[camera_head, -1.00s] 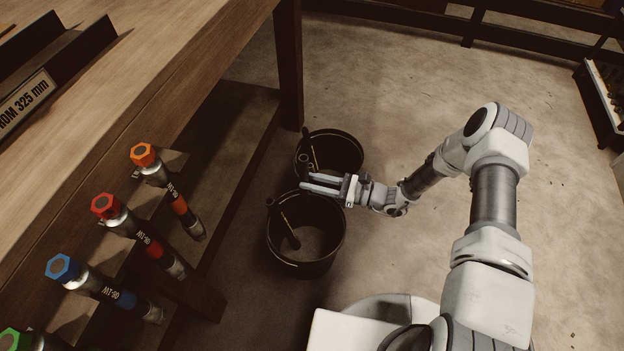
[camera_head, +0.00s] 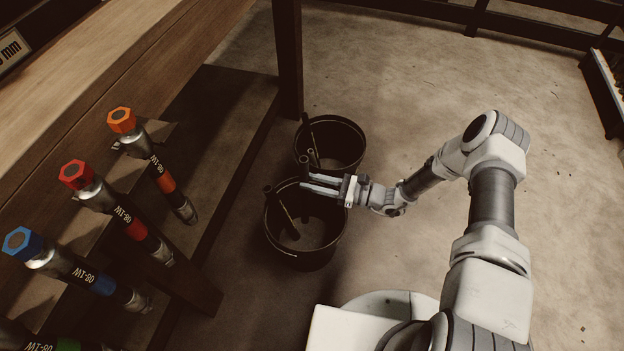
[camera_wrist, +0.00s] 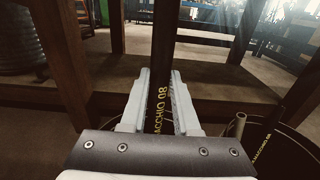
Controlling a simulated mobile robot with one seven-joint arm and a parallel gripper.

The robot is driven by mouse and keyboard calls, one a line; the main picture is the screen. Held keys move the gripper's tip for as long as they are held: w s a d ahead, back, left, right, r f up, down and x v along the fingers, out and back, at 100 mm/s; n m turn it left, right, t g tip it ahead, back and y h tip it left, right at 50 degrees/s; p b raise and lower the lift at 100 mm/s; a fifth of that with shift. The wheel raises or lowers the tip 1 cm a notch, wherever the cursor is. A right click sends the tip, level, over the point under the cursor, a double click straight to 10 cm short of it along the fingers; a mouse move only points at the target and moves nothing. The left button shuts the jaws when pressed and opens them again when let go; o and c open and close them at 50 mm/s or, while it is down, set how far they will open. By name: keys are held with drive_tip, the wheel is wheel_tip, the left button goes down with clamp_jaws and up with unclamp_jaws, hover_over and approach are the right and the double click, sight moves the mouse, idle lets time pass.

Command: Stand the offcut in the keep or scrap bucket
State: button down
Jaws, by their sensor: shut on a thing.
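The offcut (camera_wrist: 162,60) is a short black hose with yellow lettering. My gripper (camera_wrist: 158,95) is shut on it, with one finger on each side, and the hose stands roughly upright. In the head view my gripper (camera_head: 322,184) is over the back part of the front bucket (camera_head: 268,232), near its rear rim. The held hose's round end (camera_head: 304,160) shows just beyond the fingers; its lower end is hidden. A rear bucket (camera_head: 359,165) stands behind. I see no readable keep or scrap label on either bucket.
A dark hose (camera_head: 285,209) leans in the front bucket and another (camera_head: 312,140) in the rear one. A wooden bench (camera_head: 140,55) with a leg (camera_head: 288,60) stands left of the buckets. Floor (camera_head: 420,80) is clear to the right.

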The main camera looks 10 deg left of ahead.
wheel_tip(320, 180, down, 8)
drive_tip(key=shift+f, duration=0.25)
idle(0.6)
drive_tip(key=c, duration=0.6)
unclamp_jaws()
drive_tip(key=shift+f, duration=0.1)
drive_tip(key=shift+d, duration=0.1)
drive_tip(key=d, duration=0.5)
drive_tip(key=s+d+p, duration=0.1)
drive_tip(key=d, duration=0.5)
drive_tip(key=d+p, duration=0.1)
drive_tip(key=d, duration=0.5)
drive_tip(key=shift+s+d, duration=0.1)
drive_tip(key=shift+s, duration=0.1)
